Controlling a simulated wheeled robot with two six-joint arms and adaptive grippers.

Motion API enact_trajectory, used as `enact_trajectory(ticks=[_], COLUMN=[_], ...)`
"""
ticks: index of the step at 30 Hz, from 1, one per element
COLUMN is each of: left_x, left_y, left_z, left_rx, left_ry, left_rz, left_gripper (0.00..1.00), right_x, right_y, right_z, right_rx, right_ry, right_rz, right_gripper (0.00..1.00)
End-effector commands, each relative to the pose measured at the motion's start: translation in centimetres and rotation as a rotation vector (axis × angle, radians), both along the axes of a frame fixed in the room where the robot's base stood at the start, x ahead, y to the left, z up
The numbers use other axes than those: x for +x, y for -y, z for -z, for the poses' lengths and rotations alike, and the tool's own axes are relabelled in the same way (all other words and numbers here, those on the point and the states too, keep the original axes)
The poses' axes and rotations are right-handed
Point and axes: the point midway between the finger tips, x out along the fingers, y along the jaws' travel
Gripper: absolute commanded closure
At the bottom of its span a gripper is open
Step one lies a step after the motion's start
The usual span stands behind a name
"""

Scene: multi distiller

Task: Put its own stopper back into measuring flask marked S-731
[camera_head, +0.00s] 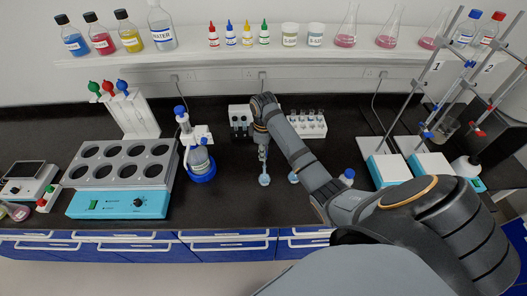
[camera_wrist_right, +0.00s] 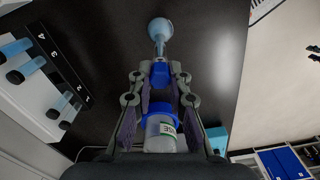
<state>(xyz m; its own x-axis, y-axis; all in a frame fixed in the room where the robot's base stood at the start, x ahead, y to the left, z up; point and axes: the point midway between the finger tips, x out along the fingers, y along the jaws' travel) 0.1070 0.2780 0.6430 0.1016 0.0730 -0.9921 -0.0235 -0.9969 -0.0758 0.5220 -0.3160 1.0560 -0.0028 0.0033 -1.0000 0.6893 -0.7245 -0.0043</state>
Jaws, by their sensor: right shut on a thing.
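My right gripper (camera_head: 262,142) reaches down over the middle of the bench. In the right wrist view its fingertips (camera_wrist_right: 160,76) are closed around a blue stopper. A slim flask with a pale blue bulb (camera_head: 265,180) stands upright below the gripper, and a narrow neck and pale blue bulb (camera_wrist_right: 160,28) lie just beyond the stopper in the wrist view. I cannot tell whether the stopper is seated in the neck. A second pale blue bulb (camera_head: 293,178) shows partly beside my arm. The marking S-731 is not readable on either. My left gripper is out of view.
A blue-based bottle (camera_head: 202,172) and a heating block (camera_head: 118,203) stand to the left. White racks (camera_head: 308,130) stand behind. A blue-topped item (camera_head: 348,173) is partly hidden by my arm. Stands with blue bases (camera_head: 389,170) are at right. The front centre-left bench is clear.

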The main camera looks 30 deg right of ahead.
Motion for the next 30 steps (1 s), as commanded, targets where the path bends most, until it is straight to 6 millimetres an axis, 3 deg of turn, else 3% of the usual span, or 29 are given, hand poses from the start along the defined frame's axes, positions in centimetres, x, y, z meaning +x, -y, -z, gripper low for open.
enact_trajectory(ticks=[25,26,30], left_x=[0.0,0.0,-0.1], left_y=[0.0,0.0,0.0], left_z=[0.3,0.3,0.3], left_rx=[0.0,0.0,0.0], left_ry=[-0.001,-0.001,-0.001], left_rz=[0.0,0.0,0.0], left_gripper=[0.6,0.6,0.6], right_x=[0.0,0.0,0.0], right_y=[0.0,0.0,0.0], right_z=[1.2,1.2,1.2], right_rx=[0.0,0.0,0.0], right_ry=[0.0,0.0,0.0], right_rz=[0.0,0.0,0.0], right_gripper=[0.93,0.79,0.6])
